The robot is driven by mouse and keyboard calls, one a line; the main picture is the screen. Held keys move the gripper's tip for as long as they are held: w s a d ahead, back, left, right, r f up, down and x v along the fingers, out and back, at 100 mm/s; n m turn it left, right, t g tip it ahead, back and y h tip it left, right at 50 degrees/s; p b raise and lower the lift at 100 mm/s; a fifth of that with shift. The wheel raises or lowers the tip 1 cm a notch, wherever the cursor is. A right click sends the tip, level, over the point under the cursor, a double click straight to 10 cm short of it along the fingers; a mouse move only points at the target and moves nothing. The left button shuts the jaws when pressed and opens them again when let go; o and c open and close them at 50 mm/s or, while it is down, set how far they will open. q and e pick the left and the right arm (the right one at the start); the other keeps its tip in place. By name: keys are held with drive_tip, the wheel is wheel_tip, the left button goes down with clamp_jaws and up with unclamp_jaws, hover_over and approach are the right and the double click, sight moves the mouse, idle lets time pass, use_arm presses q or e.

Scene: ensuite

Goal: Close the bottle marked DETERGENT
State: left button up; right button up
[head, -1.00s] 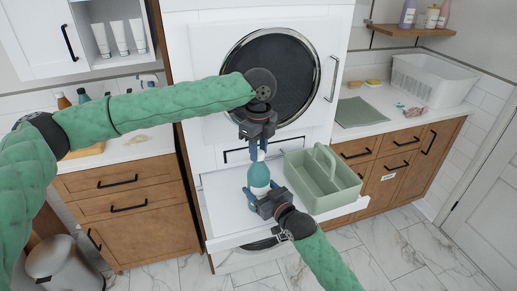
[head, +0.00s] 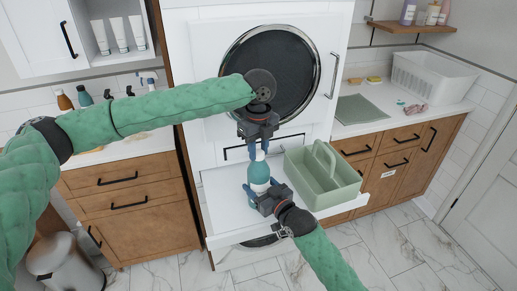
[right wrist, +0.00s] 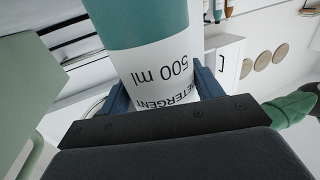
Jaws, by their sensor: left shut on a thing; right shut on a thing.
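The teal bottle (head: 259,171) with a white label stands upright on the pulled-out white shelf (head: 225,208). The right wrist view shows its label (right wrist: 160,80) upside down, with "500 ml" and part of the word DETERGENT. My right gripper (head: 262,189) is shut around the lower part of the bottle; its blue fingers (right wrist: 162,95) press on both sides of the label. My left gripper (head: 257,148) points down over the bottle and is shut on its cap at the top. The fingers largely hide the cap, so how it sits on the neck is unclear.
A green caddy (head: 325,190) stands on the shelf just right of the bottle. The dryer front (head: 205,130) rises close behind. A white basket (head: 430,80) and a green mat (head: 358,111) lie on the right counter. The shelf's left part is clear.

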use_arm(q)
drive_tip(key=m, duration=0.5)
drive_tip(key=shift+m, duration=0.4)
drive_tip(key=m, duration=0.9)
drive_tip(key=shift+m, duration=0.3)
drive_tip(key=m, duration=0.4)
drive_tip(key=shift+w+m, duration=0.1)
drive_tip(key=shift+m, duration=0.2)
drive_tip(key=o, duration=0.9)
drive_tip(key=shift+r, duration=0.1)
drive_tip(key=shift+r, duration=2.15)
